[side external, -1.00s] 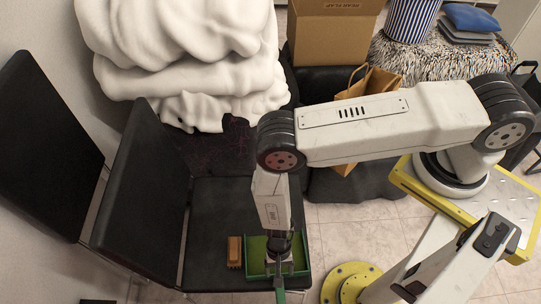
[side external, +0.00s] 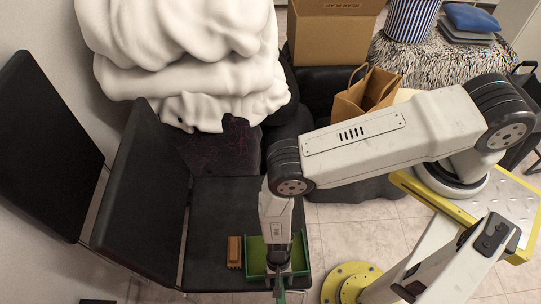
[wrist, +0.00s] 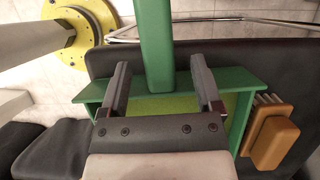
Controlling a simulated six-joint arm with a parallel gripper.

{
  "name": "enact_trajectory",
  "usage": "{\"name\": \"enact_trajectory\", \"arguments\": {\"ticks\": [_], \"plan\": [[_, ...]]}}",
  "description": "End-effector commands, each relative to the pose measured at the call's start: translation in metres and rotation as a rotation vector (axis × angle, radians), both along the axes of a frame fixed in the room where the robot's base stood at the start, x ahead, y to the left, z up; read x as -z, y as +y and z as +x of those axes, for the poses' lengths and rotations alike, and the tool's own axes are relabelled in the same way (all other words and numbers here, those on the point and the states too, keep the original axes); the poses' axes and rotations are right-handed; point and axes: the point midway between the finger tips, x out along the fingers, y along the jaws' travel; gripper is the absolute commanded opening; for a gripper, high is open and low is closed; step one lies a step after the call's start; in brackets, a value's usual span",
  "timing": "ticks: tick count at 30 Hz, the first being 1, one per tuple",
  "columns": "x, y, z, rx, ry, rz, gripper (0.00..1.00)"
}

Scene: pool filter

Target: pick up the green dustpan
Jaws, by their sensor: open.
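The green dustpan (side external: 256,258) lies on the seat of a black chair in the side view, its handle pointing toward the bottom of the picture. My gripper (side external: 278,290) is over its handle end and covers part of it. In the wrist view the dustpan (wrist: 235,78) spans the middle, with its green handle (wrist: 153,45) running up to the top edge. My gripper (wrist: 158,82) is open there, one finger on each side of the handle, with a gap on both sides. How far the fingertips are above the pan cannot be told.
A brown brush (side external: 234,252) lies on the seat just left of the dustpan; it also shows in the wrist view (wrist: 270,135). The black chair seat (side external: 215,215) is bare behind them. White bedding (side external: 190,60) is piled at the back, beside a paper bag (side external: 365,95).

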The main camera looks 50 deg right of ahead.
Motion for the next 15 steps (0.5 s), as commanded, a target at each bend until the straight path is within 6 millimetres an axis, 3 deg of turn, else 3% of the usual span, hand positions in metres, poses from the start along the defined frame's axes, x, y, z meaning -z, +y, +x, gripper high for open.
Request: {"name": "enact_trajectory", "arguments": {"ticks": [6,15], "plan": [[0.013,0.003,-0.004,0.0,-0.001,-0.002,0.82],[0.015,0.004,-0.005,0.0,-0.001,-0.001,0.82]]}}
